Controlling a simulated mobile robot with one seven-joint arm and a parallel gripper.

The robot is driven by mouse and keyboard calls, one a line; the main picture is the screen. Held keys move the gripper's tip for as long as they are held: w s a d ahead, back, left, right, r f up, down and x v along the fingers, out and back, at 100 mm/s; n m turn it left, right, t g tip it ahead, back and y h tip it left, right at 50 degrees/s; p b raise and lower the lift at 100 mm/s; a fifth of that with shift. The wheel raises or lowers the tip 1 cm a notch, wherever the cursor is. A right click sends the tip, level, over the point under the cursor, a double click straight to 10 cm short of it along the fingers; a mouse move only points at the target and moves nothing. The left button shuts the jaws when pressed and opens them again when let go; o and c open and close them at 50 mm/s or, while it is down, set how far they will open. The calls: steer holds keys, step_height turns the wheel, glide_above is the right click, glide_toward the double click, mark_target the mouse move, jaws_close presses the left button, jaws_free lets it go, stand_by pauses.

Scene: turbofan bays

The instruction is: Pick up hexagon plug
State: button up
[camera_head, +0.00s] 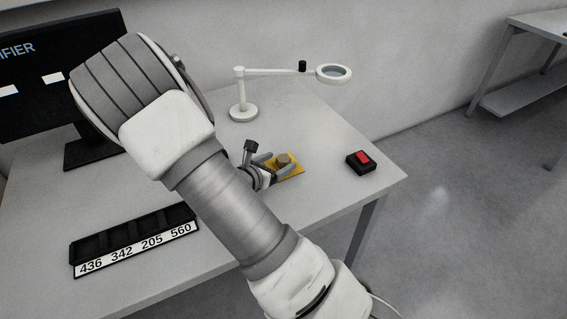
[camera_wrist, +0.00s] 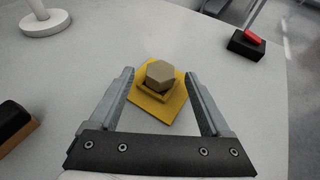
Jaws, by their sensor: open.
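The hexagon plug (camera_wrist: 160,73) is a tan-grey six-sided piece seated on a yellow base plate (camera_wrist: 149,108) on the table. In the head view the plug (camera_head: 283,159) sits on the yellow plate (camera_head: 297,172) near the table's right part, partly behind my gripper. My gripper (camera_head: 272,161) is open, with its fingers pointing at the plug. In the wrist view the fingers of my gripper (camera_wrist: 160,80) stand to the left and right of the plug, with clear gaps on both sides. Nothing is held between them.
A black box with a red button (camera_head: 361,161) stands to the right. A magnifier lamp (camera_head: 243,108) stands behind. A numbered black tray (camera_head: 135,240) lies front left, and a monitor (camera_head: 62,75) stands back left.

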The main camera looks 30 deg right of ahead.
steer(key=x, duration=0.2)
steer(key=shift+w+d+f, duration=0.1)
steer(key=shift+d+f, duration=0.05)
steer(key=shift+d, duration=0.1)
jaws_close()
